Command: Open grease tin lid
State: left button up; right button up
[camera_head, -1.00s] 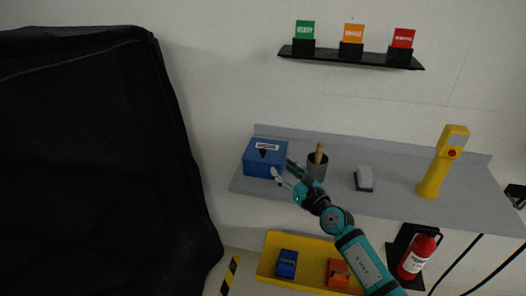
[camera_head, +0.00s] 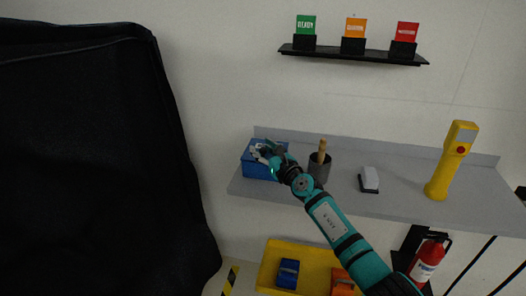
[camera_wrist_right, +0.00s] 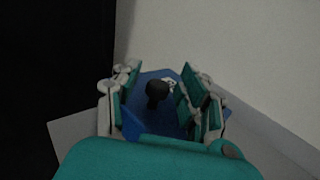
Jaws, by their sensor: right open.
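The grease tin is a blue box (camera_head: 256,171) at the left end of the grey shelf. In the right wrist view its blue lid (camera_wrist_right: 136,119) shows with a dark round knob (camera_wrist_right: 157,92) on top. My right gripper (camera_head: 264,152) is over the tin. In the right wrist view the open fingers (camera_wrist_right: 160,98) stand on either side of the knob, with gaps between. The lid looks closed, though the gripper hides much of it in the head view. My left gripper is not in view.
On the grey shelf (camera_head: 400,196) stand a dark cup (camera_head: 319,168) with a wooden-handled brush, a grey-white block (camera_head: 369,179) and a yellow device (camera_head: 450,160). A yellow tray (camera_head: 269,268) is below. A black-covered cart (camera_head: 90,150) fills the left.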

grip_shut()
jog(key=shift+w+a+f, duration=0.1)
jog(key=shift+w+f, duration=0.1)
jog(key=shift+f, duration=0.2)
dwell(0.4)
